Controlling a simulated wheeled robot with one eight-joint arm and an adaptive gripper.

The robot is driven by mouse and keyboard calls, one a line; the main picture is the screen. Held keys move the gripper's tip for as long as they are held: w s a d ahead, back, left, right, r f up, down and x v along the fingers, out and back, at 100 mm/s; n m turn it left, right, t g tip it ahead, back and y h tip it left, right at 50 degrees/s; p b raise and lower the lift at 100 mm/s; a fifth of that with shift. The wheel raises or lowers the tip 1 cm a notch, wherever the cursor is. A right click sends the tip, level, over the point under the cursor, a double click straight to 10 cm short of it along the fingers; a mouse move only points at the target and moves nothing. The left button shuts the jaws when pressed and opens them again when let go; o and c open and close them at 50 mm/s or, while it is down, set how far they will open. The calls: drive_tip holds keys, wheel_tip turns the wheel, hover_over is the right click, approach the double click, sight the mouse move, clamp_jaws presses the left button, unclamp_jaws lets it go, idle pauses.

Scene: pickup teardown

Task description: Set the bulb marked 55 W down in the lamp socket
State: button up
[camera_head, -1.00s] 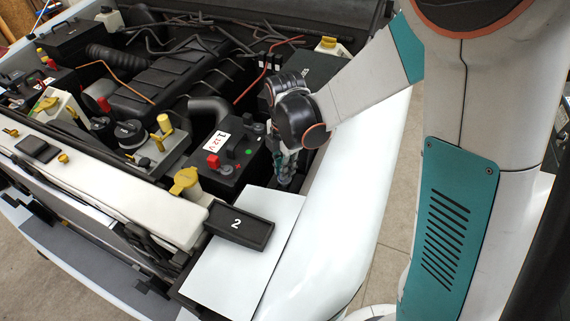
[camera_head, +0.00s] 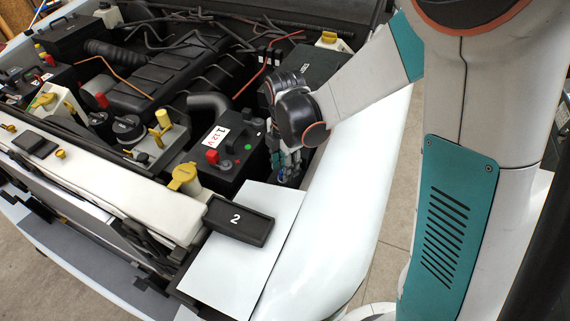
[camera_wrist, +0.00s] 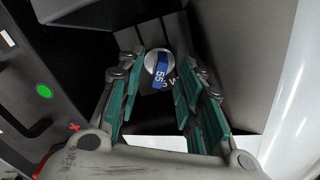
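The bulb (camera_wrist: 157,62) has a pale round top and a blue label reading 55. In the wrist view it sits over a dark grey block, the apparent lamp socket (camera_wrist: 170,30), with partly hidden white lettering beside it. How deep the bulb sits is hidden. My gripper (camera_wrist: 160,75) is open, its teal-padded fingers on either side of the bulb, with a gap at least on the right. In the head view my gripper (camera_head: 287,172) is low between the battery and the white fender, and only a bit of blue shows at its tips.
The battery (camera_head: 228,150), marked 12 V, stands close to the left of my gripper. The white fender (camera_head: 345,180) is close on the right. A black tray marked 2 (camera_head: 239,222) lies on a white panel (camera_head: 235,270) in front. A yellow-capped reservoir (camera_head: 186,180) stands further left.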

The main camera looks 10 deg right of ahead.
drive_tip(key=shift+r, duration=0.15)
wheel_tip(320, 180, up, 12)
idle(0.5)
idle(0.5)
